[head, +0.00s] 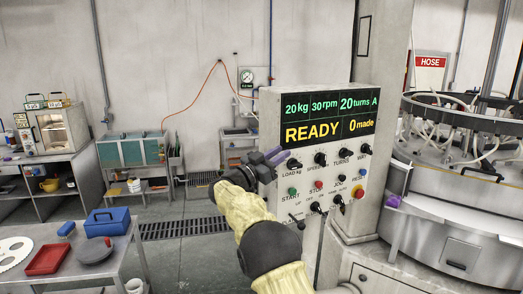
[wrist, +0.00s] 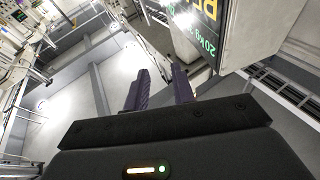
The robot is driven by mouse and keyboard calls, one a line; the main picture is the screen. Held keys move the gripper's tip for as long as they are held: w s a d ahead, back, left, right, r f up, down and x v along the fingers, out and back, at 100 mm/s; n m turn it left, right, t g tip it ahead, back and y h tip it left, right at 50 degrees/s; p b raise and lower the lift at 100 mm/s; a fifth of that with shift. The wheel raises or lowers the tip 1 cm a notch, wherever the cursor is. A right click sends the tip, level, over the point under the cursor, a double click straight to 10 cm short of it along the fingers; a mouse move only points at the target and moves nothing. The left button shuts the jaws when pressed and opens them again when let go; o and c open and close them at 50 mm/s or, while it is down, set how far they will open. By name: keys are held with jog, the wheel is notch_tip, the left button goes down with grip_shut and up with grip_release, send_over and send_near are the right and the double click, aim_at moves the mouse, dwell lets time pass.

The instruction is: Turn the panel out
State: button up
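The control panel (head: 361,222) is a pale box with a dark display, knobs and buttons, standing at the middle right in the head view. Its display (head: 329,115) reads 20 kg, 30 rpm, 20 turns A, READY, 0 made. My gripper (head: 279,155) is at the panel's left edge, near the LOAD knob (head: 294,163); whether it touches is unclear. In the wrist view the purple fingers (wrist: 159,76) are apart with nothing between them. The panel (wrist: 252,40) shows at the upper right there, beside the fingers.
A round machine (head: 450,190) with hoses stands right of the panel. A grey table (head: 125,262) at the lower left holds a red tray (head: 47,259) and a blue toolbox (head: 107,222). Open floor (head: 190,262) with a drain grate (head: 182,228) lies between the table and my arm.

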jog(key=s+d+f+n+y+b, duration=0.1)
jog(key=s+d+f+n+y, duration=0.1)
jog(key=s+f+n+y, duration=0.5)
jog(key=s+d+f+n+y+b, duration=0.1)
jog(key=s+d+f+n+y, duration=0.3)
jog(key=f+y, duration=0.55)
jog(key=s+d+f+g+b, duration=0.1)
jog(key=s+f+g, duration=0.4)
jog(key=s, duration=1)
jog(key=s+d+f+g, duration=0.3)
jog(key=s+f+g, duration=0.2)
jog(key=s+f, duration=0.5)
jog(key=s, duration=0.5)
jog(key=shift+d+b, duration=0.15)
jog(key=shift+b, duration=0.25)
jog(key=shift+y, duration=0.25)
jog(key=c, duration=0.5)
jog(key=shift+s+f, duration=0.1)
grip_shut()
